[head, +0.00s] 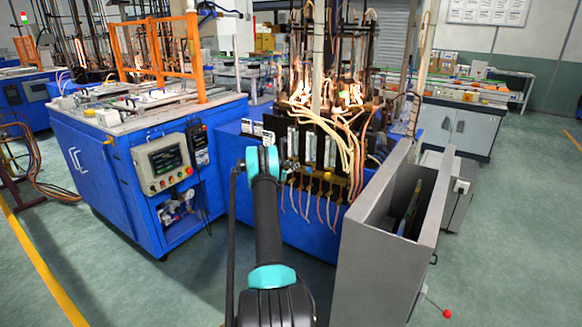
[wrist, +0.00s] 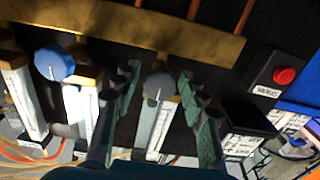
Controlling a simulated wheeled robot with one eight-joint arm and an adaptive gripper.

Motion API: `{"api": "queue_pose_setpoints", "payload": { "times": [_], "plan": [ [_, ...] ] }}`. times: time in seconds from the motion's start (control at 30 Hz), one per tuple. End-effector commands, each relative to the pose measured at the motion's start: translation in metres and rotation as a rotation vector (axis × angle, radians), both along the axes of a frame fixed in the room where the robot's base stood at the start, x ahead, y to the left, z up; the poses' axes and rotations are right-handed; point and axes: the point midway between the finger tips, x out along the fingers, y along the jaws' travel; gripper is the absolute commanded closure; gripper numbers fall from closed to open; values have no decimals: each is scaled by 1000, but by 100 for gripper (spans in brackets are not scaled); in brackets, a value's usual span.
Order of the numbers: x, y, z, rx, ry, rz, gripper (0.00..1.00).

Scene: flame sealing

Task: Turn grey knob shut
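The grey knob (wrist: 160,86) is a round knob with a pale mark on its face, in the middle of the wrist view. It sits on a valve block above white flow tubes. My gripper (wrist: 157,78) is open, one finger on each side of the grey knob, with a visible gap between knob and fingers. I cannot tell how deep the fingertips reach around it. A blue knob (wrist: 54,64) is to the left, outside the fingers. In the head view my arm hides most of the gripper, and the grey knob cannot be made out.
A brass bar (wrist: 130,28) runs above the knobs. A dark box with a red button (wrist: 284,76) is at the right. In the head view a grey open cabinet (head: 384,250) stands right of my arm, and a blue machine (head: 110,185) stands left.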

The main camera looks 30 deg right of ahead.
Motion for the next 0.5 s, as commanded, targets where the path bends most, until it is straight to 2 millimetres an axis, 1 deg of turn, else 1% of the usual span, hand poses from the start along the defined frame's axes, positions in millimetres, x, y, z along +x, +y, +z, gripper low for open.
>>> {"api": "queue_pose_setpoints", "payload": {
  "times": [0.03, 0.2, 0.3, 0.5],
  "plan": [
    [0, 0, 0, 0, 0, 0, 67],
    [0, 0, 0, 0, 0, 0, 88],
    [0, 0, 0, 0, 0, 0, 99],
    [0, 0, 0, -18, 44, 0, 99]
  ]
}}
